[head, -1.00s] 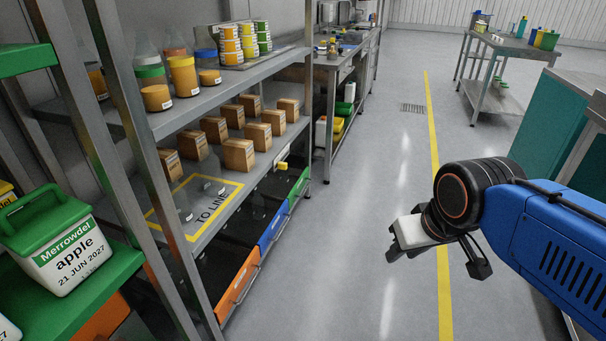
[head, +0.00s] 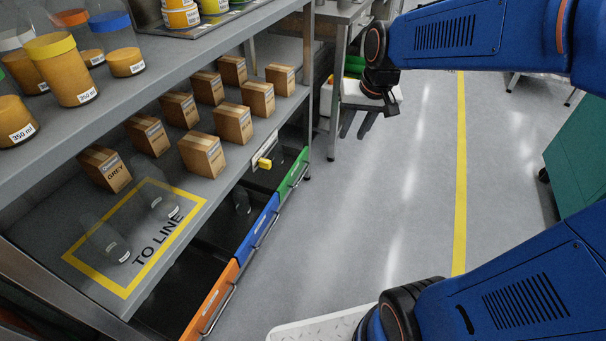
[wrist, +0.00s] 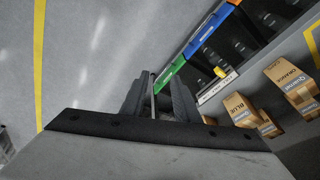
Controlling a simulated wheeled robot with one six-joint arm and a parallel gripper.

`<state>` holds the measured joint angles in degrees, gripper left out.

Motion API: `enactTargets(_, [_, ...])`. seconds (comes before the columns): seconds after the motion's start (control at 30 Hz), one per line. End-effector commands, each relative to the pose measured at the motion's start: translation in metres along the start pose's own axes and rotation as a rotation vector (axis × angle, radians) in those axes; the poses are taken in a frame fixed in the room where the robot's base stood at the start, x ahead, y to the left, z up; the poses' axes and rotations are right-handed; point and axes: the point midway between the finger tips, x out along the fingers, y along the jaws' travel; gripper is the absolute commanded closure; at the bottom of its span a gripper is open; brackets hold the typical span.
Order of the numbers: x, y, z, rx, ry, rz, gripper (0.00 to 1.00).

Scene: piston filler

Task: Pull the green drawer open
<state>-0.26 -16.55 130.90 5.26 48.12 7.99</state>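The green drawer (head: 292,174) is the far one in the bottom row of the shelf rack, with a metal bar handle on its front. Its front lines up with the other drawers. In the wrist view the green drawer (wrist: 170,73) shows just beyond the fingertips. My gripper (head: 357,128) hangs beyond and to the right of the drawer in the head view, its fingers pointing down. The fingers, also in the wrist view (wrist: 158,85), are apart, with a thin bar showing between them. I cannot tell whether that bar is near or far behind. No contact with the handle is visible.
A blue drawer (head: 259,227) and an orange drawer (head: 211,302) sit in the same row. Small cartons (head: 203,153) stand on the shelf. The aisle floor (head: 400,190) is clear.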

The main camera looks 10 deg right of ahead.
Motion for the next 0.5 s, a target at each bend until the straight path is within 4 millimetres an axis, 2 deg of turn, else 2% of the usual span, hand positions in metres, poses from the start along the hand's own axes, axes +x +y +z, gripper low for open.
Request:
enactTargets(0.03, [0.011,-0.003,-0.013,0.014,-0.013,-0.002,0.72])
enactTargets(0.2, [0.045,-0.013,-0.054,0.067,-0.041,-0.009,0.72])
enactTargets(0.5, [0.12,-0.027,-0.119,0.163,-0.089,-0.017,0.72])
